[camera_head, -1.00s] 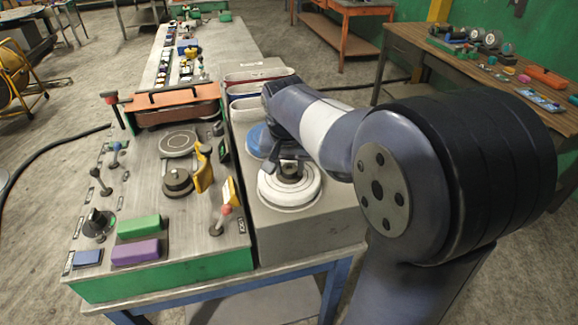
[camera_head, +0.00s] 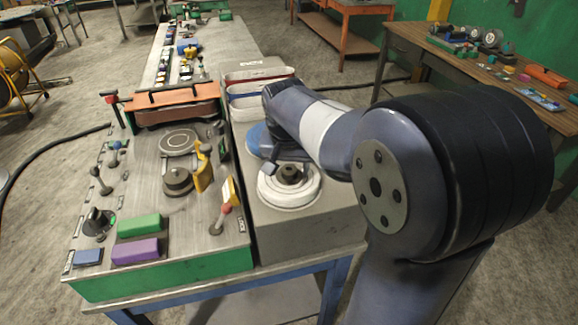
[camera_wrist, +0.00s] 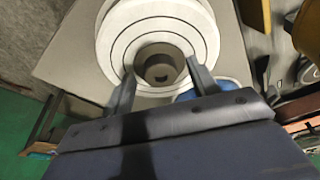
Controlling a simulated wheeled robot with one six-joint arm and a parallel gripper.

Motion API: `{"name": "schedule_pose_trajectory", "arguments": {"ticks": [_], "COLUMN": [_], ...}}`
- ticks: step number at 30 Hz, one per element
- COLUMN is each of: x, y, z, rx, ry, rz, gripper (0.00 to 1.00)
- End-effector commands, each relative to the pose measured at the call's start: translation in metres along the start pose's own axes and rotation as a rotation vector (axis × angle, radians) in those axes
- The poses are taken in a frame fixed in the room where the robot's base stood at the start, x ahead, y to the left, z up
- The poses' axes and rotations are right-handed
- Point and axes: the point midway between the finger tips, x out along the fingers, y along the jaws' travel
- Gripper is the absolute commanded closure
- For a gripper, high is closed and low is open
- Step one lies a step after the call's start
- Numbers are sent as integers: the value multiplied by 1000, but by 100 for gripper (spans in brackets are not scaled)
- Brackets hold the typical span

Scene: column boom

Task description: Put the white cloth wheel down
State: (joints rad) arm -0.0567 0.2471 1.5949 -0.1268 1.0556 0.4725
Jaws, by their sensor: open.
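The white cloth wheel (camera_head: 289,186) lies flat on the grey box top beside the control panel, with a dark hub at its centre. In the wrist view the white cloth wheel (camera_wrist: 112,50) shows its ringed layers and the round hub (camera_wrist: 160,68). My gripper (camera_wrist: 163,80) is open, with one finger on each side of the hub in that view and clear of it. In the head view my gripper (camera_head: 268,172) is mostly hidden behind my arm, just behind and left of the wheel. Nothing is held.
A blue wheel (camera_head: 257,140) lies just behind the white one. Red and blue rimmed bins (camera_head: 246,88) stand farther back. The control panel (camera_head: 150,205) to the left carries levers, a yellow plate (camera_head: 204,172) and green and purple blocks.

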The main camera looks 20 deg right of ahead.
Motion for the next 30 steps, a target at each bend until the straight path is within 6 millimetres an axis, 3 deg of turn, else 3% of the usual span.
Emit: {"name": "schedule_pose_trajectory", "arguments": {"ticks": [5,12,18,30], "x": [-27,-80,-110,-121], "y": [-1,-1,0,0], "z": [-1,-1,-1,0], "rx": [0,-1,0,0], "ry": [6,5,3,1], "rz": [-3,-3,-2,0], "gripper": [43,43,43,43]}}
